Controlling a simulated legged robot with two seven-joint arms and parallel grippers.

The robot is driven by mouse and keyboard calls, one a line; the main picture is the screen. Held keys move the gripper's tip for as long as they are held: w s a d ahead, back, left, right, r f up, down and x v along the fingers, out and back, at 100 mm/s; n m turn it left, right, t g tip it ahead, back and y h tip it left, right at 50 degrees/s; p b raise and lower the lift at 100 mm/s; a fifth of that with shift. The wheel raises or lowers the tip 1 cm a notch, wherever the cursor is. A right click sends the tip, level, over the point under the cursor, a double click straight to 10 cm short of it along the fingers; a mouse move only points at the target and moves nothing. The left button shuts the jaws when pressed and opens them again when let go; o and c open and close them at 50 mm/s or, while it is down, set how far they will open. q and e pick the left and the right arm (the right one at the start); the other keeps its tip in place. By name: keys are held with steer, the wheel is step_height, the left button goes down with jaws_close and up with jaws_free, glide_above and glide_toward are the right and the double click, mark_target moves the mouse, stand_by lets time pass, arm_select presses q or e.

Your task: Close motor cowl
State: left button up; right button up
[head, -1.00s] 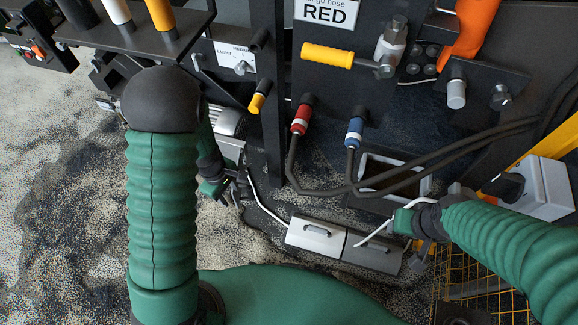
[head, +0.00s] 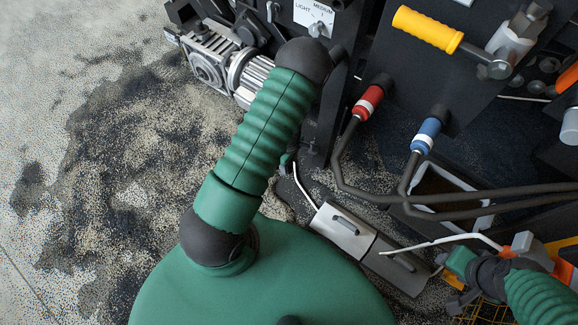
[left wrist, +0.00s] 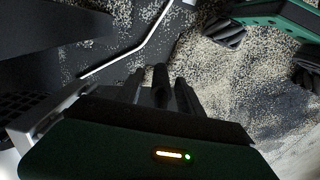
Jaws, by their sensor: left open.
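I see a grey motor (head: 225,65) with a ribbed silver housing at the back, left of the dark machine panel. I cannot clearly make out which part is its cowl. My left gripper (head: 287,162) is low below the panel, mostly hidden behind my own left arm. It also shows in the left wrist view (left wrist: 160,90), open, with dark fingers over speckled ground and nothing seen between them. My right gripper (head: 458,278) is at the lower right, close to a bent white rod; its jaws are too unclear to read.
A red-ended hose (head: 368,103) and a blue-ended hose (head: 426,135) run across the right. A yellow handle (head: 428,30) sticks out above. Sandy ground (head: 110,190) lies open at left.

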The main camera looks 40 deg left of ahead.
arm_select(q)
step_height(320, 180, down, 2)
steer(key=shift+f+b, duration=0.15)
steer(key=shift+b, duration=0.15)
jaws_close()
stand_by(1.3)
